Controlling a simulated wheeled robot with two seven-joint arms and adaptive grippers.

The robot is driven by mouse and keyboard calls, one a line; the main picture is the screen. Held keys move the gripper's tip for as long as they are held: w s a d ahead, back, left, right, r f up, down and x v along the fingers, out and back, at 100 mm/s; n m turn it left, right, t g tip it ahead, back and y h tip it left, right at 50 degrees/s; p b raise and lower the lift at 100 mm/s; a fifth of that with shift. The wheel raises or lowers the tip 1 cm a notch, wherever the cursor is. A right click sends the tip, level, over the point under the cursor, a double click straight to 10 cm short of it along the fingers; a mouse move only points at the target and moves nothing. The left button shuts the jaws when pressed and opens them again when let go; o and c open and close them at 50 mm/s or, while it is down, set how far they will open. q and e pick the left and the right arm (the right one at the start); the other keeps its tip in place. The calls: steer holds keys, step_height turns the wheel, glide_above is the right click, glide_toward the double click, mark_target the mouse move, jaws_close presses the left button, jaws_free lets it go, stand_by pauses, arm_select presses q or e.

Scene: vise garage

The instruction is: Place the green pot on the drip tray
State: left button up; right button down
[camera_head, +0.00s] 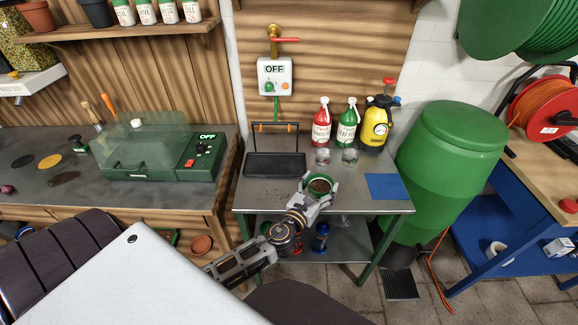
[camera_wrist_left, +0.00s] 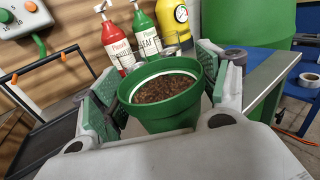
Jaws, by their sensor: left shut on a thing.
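The green pot (camera_head: 319,184) is filled with brown soil and has a pale inner rim. My left gripper (camera_head: 318,190) is shut on it, with one finger on each side. The left wrist view shows the pot (camera_wrist_left: 165,113) upright between the padded fingers (camera_wrist_left: 165,100). In the left wrist view, part of the tray (camera_wrist_left: 50,140) shows at the left. My right gripper is not in view.
Red (camera_head: 321,124) and green (camera_head: 347,124) spray bottles, a yellow pressure sprayer (camera_head: 376,124) and two clear glasses (camera_head: 349,156) stand behind the pot. A blue mat (camera_head: 386,187) lies to its right. Dark crumbs lie on the table before the tray.

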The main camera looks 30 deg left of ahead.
arm_select(q)
steer(key=shift+w+a+r, duration=0.2)
steer(key=shift+w+a, duration=0.05)
steer(key=shift+a, duration=0.15)
steer(key=w+a+r+y+b, duration=0.1)
steer(key=w+a+r+b, duration=0.1)
steer(key=w+a+r, duration=0.3)
steer(key=w+a+r+n+b, duration=0.1)
steer(key=w+a+r+b, duration=0.2)
steer(key=a+r, duration=0.8)
steer(key=shift+w+a+r+y, duration=0.25)
steer(key=shift+w+a+y, duration=0.15)
steer(key=shift+w+a, duration=0.5)
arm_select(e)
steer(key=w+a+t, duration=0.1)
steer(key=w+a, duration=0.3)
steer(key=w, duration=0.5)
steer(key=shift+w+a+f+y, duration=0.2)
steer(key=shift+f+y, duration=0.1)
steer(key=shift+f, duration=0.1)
arm_select(q)
steer(key=shift+f, duration=0.15)
